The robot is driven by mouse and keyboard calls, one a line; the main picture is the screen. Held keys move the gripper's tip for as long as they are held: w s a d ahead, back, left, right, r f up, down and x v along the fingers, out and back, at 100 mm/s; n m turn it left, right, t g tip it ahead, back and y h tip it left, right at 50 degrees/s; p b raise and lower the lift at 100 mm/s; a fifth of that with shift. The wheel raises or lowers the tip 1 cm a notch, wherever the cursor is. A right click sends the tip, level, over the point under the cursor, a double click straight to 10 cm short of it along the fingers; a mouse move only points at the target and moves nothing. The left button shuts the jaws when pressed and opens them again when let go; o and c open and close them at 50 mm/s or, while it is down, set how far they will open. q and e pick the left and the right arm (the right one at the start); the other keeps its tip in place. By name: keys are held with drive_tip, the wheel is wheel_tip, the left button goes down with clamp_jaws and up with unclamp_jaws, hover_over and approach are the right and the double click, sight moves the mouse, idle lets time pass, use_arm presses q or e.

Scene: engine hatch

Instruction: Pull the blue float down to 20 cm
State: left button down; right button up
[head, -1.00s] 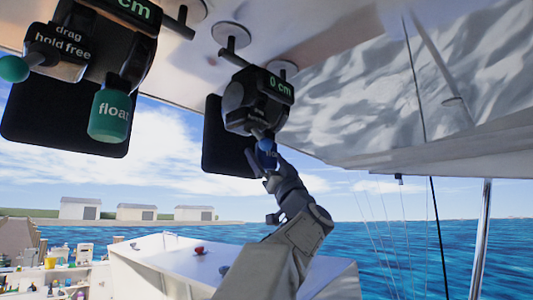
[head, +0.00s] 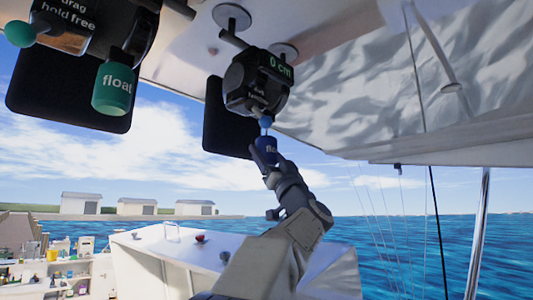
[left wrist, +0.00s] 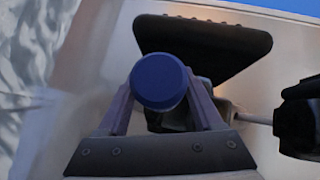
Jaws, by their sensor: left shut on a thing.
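The blue float (head: 266,150) hangs just under a black unit (head: 257,85) whose green readout says 0 cm. My left gripper (head: 272,160) is shut on the float from below. In the left wrist view the round blue end of the float (left wrist: 159,82) sits between the two fingers of my left gripper (left wrist: 160,100). A smaller blue ball (head: 266,121) shows between the float and the black unit. The gripper and the float's lower part overlap in the head view. My right gripper is not in view.
A second unit with a green float (head: 112,88) and a green ball (head: 19,33) hangs at the upper left. Black panels hang behind both units. A white hatch box (head: 170,255) stands below. A rope and a metal pole (head: 480,230) are at the right.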

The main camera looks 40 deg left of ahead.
use_arm(q)
wheel_tip(320, 180, down, 16)
drive_tip(key=b, duration=1.2)
drive_tip(key=shift+b, duration=0.3)
drive_tip(key=shift+c, duration=0.2)
unclamp_jaws()
drive_tip(key=b+v, duration=0.5)
drive_tip(key=v, duration=0.5)
drive_tip(key=shift+d+f+b, duration=0.15)
drive_tip(key=shift+d+b, duration=0.05)
drive_tip(key=shift+b, duration=0.1)
